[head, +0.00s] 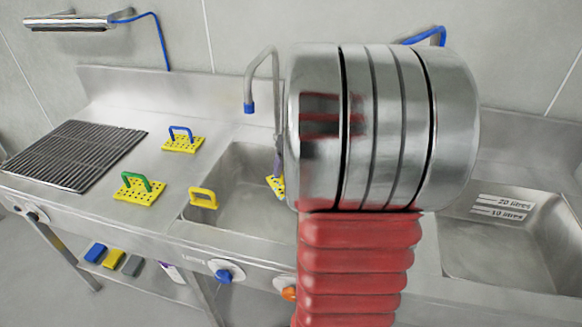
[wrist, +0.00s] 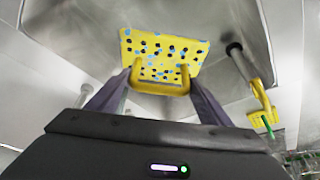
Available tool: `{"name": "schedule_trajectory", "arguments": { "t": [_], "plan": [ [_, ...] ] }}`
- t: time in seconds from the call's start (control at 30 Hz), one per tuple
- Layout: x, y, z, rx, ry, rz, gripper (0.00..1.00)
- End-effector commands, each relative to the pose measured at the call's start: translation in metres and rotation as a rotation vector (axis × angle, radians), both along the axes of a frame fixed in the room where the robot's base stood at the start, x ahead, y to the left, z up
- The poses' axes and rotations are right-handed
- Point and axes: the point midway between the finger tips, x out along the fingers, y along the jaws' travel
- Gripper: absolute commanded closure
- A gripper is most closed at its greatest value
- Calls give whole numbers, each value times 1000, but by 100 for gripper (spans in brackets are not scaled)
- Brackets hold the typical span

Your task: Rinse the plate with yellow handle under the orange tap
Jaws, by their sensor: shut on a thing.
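The plate with yellow handle shows in the wrist view (wrist: 163,47), a yellow plate with dark holes and blue specks. My gripper (wrist: 160,84) is shut on its yellow handle. In the head view, a corner of the plate (head: 276,186) shows beside a purple finger, over the left basin; my wrist hides the rest. An orange knob (head: 289,294) sits on the front panel, partly behind my red arm sleeve. The orange tap's spout is not visible. A spout with a blue tip (head: 249,107) stands behind the left basin. I see no water running.
Yellow plates with a blue handle (head: 183,143) and a green handle (head: 139,187) lie left of the left basin (head: 235,165). A yellow loop (head: 203,198) stands at its left side. A blue knob (head: 222,272) is in front. Another basin (head: 510,240) is right.

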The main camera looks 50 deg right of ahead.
Motion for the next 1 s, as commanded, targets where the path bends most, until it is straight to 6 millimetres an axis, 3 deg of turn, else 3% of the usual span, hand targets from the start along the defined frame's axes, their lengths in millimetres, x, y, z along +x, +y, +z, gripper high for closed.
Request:
{"name": "schedule_trajectory", "arguments": {
  "t": [1.0],
  "plan": [
    [-11, 5, 1, -1, -2, 1, 78]
  ]
}}
